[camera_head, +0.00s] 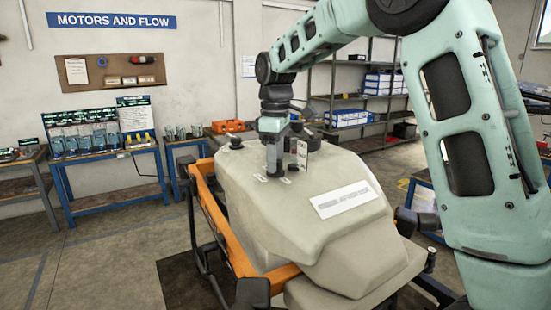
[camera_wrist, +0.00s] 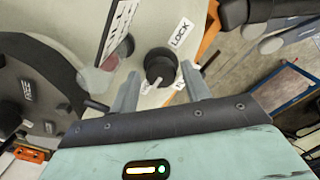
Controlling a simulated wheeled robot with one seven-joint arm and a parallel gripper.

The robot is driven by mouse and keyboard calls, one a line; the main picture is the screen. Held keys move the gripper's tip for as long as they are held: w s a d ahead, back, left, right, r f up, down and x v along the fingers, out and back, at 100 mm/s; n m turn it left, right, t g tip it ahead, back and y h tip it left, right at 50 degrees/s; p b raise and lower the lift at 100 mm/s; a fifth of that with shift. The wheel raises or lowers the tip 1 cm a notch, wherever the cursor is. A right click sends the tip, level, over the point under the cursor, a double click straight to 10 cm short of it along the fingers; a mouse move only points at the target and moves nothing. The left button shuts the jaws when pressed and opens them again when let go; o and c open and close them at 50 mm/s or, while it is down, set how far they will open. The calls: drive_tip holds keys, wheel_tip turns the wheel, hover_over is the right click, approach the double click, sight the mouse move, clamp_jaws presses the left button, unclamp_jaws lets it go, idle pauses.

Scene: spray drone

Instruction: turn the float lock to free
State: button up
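Another white label below the knob is partly hidden by my right finger. My gripper (camera_wrist: 161,72) is open, with one finger on each side of the knob. I cannot tell whether the fingers touch it. In the head view my gripper (camera_head: 273,158) points down at the top of the tank (camera_head: 330,235), hiding most of the knob.
An upright tag (camera_head: 302,153) stands close right of my gripper. A red part (camera_wrist: 122,50) and a large black cap (camera_wrist: 30,95) lie left of the knob in the wrist view. An orange frame (camera_head: 222,228) runs along the tank. Blue benches (camera_head: 112,200) stand behind; the left floor is clear.

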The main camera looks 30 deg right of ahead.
idle(0.3)
wheel_tip(320, 180, up, 17)
drive_tip(key=b, duration=0.3)
drive_tip(key=shift+r, duration=0.15)
drive_tip(key=shift+s, duration=0.1)
idle(0.5)
